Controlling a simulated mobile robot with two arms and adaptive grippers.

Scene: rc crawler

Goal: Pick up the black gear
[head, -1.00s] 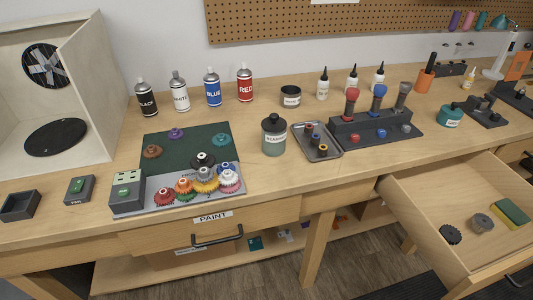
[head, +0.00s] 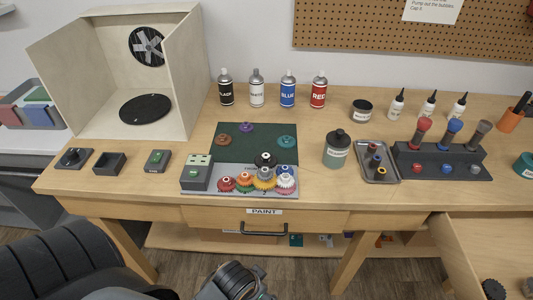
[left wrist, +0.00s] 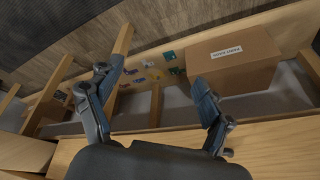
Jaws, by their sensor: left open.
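A black gear (head: 265,160) sits at the back of a cluster of coloured gears on the grey plate (head: 210,193) in the head view. Its lower part is partly covered by a grey gear in front of it. Another dark gear (head: 493,288) lies in the open drawer at the bottom right, cut by the frame edge. My left gripper (left wrist: 158,74) is open and empty in the left wrist view, with its fingers wide apart over the lower shelf. My left arm shows at the bottom left of the head view, below the table's front edge. My right gripper is out of view.
A green mat (head: 260,138) lies behind the gears. A grey box (head: 196,174) stands left of them, a jar (head: 337,149) to the right. Spray cans stand behind. The open drawer (head: 460,235) juts out at right. A cardboard box (left wrist: 233,62) sits on the shelf.

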